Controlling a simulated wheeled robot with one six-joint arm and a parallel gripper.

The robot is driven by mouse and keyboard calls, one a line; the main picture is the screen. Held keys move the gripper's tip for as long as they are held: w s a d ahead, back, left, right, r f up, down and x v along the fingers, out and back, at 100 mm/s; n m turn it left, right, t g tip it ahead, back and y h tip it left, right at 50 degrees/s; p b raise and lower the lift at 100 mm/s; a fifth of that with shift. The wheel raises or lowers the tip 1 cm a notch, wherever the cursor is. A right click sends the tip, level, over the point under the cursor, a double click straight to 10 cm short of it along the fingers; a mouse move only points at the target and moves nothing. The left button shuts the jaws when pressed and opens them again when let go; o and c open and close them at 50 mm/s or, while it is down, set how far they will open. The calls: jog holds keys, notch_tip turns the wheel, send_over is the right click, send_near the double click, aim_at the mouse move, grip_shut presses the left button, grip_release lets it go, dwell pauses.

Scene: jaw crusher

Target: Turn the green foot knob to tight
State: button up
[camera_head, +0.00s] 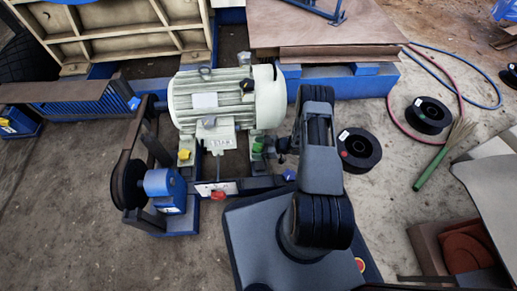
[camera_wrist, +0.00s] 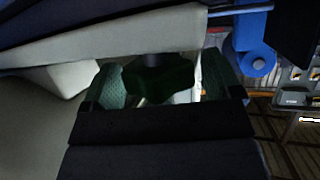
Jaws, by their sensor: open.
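The green foot knob (camera_head: 257,148) sits at the lower right foot of the pale green motor (camera_head: 225,98). In the wrist view the knob (camera_wrist: 160,76) is dark green and lobed, between my gripper's two green-padded fingertips (camera_wrist: 162,82). One finger is on each side of it. My gripper (camera_head: 266,146) is open, reaching in from the right at the motor's foot. I cannot tell whether either pad touches the knob. The knob's underside and any tight marking are hidden or too small to see.
A yellow knob (camera_head: 184,154) is at the motor's left foot. A red knob (camera_head: 218,195) and a blue knob (camera_head: 289,175) are on the rail in front. The belt pulley (camera_head: 128,184) stands left. Black spools (camera_head: 359,150) and hoses lie on the floor at right.

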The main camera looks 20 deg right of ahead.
jog(key=shift+c, duration=0.5)
jog(key=c, duration=0.8)
jog(key=m+t+h+p, duration=0.2)
jog(key=m+t+h, duration=0.1)
jog(key=m+t, duration=0.1)
jog(key=shift+s+a+m+h, duration=0.1)
jog(key=shift+m+h, duration=0.3)
jog(key=shift+m, duration=0.1)
jog(key=m+t+h+p, duration=0.1)
jog(key=m+t+h, duration=0.2)
jog(key=m+h, duration=0.2)
jog(key=shift+h+p, duration=0.3)
jog(key=m+h, duration=0.5)
jog(key=h, duration=0.1)
jog(key=shift+a+m, duration=0.1)
jog(key=shift+m, duration=0.3)
jog(key=m+g+h+b, duration=0.1)
jog(key=m+g+h, duration=0.1)
jog(key=m+h, duration=0.2)
jog(key=shift+m+h+b, duration=0.4)
jog(key=shift+h, duration=0.3)
jog(key=shift+d+g, duration=0.2)
jog(key=shift+g, duration=0.2)
